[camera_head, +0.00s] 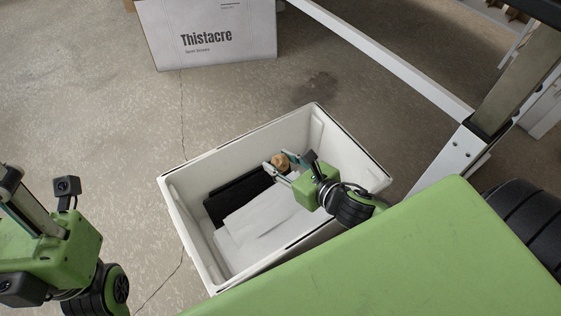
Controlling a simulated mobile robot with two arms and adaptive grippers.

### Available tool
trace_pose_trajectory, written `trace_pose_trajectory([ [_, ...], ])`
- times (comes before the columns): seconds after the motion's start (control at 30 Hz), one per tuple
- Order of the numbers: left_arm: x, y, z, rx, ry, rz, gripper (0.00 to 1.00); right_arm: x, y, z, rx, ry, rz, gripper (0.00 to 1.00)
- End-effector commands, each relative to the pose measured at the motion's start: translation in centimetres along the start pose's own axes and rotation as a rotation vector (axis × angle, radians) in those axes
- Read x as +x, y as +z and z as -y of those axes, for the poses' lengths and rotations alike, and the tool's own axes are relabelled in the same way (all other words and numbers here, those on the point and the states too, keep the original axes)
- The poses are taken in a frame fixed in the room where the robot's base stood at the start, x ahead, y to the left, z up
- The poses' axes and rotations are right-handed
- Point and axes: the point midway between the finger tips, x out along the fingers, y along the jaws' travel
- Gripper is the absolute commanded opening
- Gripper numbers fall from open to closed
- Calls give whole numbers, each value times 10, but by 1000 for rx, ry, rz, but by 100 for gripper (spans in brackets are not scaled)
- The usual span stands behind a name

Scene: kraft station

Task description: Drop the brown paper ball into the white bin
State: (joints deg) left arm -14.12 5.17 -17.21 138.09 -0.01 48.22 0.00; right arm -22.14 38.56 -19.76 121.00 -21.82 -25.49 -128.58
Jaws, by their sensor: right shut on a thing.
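The brown paper ball (280,161) is small and crumpled. It sits between the fingertips of my right gripper (279,168), which is shut on it. The white bin (176,205) is an open rectangular box on the floor, in the middle of the view. My right gripper and the ball appear within the bin's opening; their exact height over its bottom is hard to tell.
Inside the bin lie a black flat item (240,197) and white paper sheets (262,222). A white box marked Thistacre (207,40) stands at the back. A white metal frame (390,65) runs along the right. The concrete floor (90,110) at left is clear.

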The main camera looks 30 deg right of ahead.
Motion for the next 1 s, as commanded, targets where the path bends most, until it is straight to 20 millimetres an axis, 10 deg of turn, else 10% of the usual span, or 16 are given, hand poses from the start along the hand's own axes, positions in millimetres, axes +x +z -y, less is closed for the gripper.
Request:
trace_pose_trajectory([
  [0.1,0,0,0,0,0,0,40,0,0,0,0,0,0,55],
  [0.53,-1,0,0,0,-1,3,40,-6,0,0,1,1,-1,55],
  [1.0,0,0,0,0,-1,2,40,-64,-1,0,1,1,-2,55],
])
